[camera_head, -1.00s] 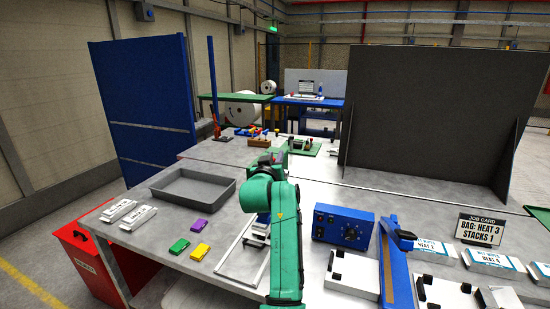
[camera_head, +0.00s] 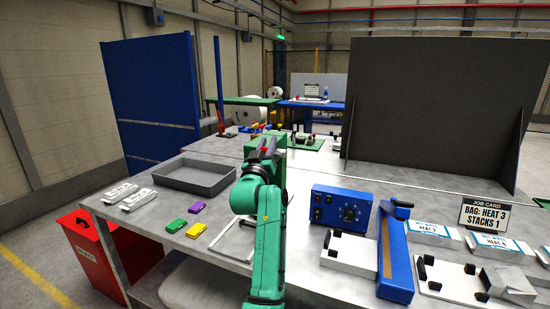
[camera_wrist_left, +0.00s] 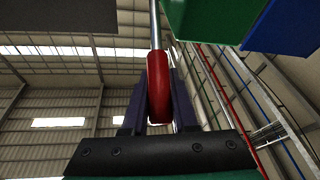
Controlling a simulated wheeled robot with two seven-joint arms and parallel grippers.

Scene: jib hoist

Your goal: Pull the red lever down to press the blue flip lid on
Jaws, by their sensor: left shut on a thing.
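My left gripper (camera_head: 264,147) is at the top of my green arm in the head view. It is shut on the red lever grip (camera_wrist_left: 158,85), which sits between its two dark fingers in the left wrist view. A bare metal rod (camera_wrist_left: 155,25) runs on from the grip, away from the gripper. The press body below the lever is mostly hidden behind my arm. I cannot make out the blue flip lid in either view. My right gripper is not in view.
Loose purple (camera_head: 197,207), green (camera_head: 175,225) and yellow (camera_head: 196,230) lids lie left of my arm. A grey tray (camera_head: 222,188) stands behind them. A blue control box (camera_head: 341,207) and a long blue sealer arm (camera_head: 394,260) stand to the right.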

